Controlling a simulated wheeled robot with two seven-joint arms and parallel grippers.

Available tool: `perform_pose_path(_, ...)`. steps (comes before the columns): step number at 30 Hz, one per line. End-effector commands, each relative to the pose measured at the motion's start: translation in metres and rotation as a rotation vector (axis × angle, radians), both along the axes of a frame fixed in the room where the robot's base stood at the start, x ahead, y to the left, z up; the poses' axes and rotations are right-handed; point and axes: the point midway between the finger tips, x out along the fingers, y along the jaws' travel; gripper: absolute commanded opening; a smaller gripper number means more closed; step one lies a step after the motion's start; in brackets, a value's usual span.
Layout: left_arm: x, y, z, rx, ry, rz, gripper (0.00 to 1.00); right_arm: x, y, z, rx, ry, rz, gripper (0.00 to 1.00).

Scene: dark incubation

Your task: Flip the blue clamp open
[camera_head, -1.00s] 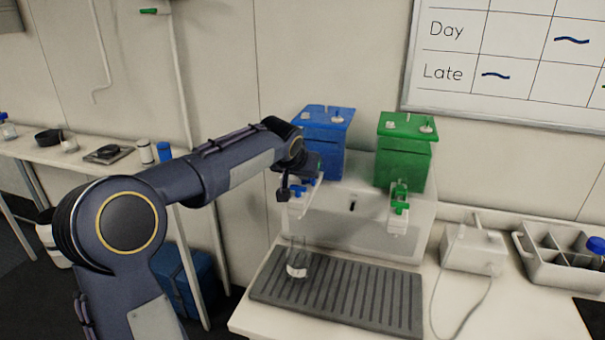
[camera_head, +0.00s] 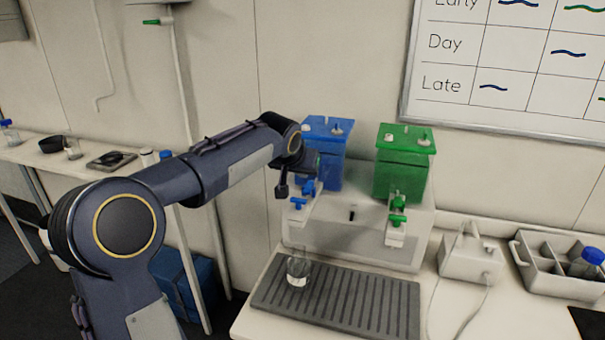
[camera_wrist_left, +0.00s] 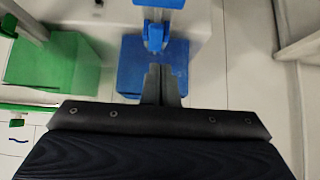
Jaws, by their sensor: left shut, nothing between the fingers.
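The blue clamp (camera_head: 298,202) is on a pale spout below the blue box (camera_head: 325,150). In the left wrist view the blue clamp (camera_wrist_left: 155,36) lies just beyond my fingertips, in front of the blue box (camera_wrist_left: 150,65). My left gripper (camera_head: 282,190) is beside the clamp, slightly to its left. In the left wrist view my left gripper (camera_wrist_left: 160,70) is shut and empty, its fingers pointing at the clamp. I cannot tell if they touch it. My right gripper is not in view.
A green box (camera_head: 403,165) with a green clamp (camera_head: 397,210) stands to the right. A glass beaker (camera_head: 298,270) stands on the ribbed grey tray (camera_head: 365,308) below the blue clamp. A divided caddy (camera_head: 545,265) and a white device (camera_head: 468,257) are on the right.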

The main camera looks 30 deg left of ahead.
Motion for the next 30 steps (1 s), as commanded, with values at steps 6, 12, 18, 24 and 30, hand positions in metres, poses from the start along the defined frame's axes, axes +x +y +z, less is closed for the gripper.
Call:
perform_pose_path(6,-0.035,-0.008,0.035,0.002,-0.007,-0.001,0.00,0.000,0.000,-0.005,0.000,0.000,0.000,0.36)
perform_pose_path(12,-0.066,-0.015,0.057,0.000,-0.005,-0.001,0.00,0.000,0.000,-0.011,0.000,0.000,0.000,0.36)
perform_pose_path(18,-0.080,-0.019,0.067,0.000,-0.002,-0.001,0.00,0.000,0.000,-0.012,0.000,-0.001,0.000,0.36)
perform_pose_path(24,-0.081,-0.019,0.069,0.000,-0.001,-0.001,0.00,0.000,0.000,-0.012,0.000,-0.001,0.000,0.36)
perform_pose_path(30,-0.081,-0.019,0.069,0.000,-0.001,-0.001,0.00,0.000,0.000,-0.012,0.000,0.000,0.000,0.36)
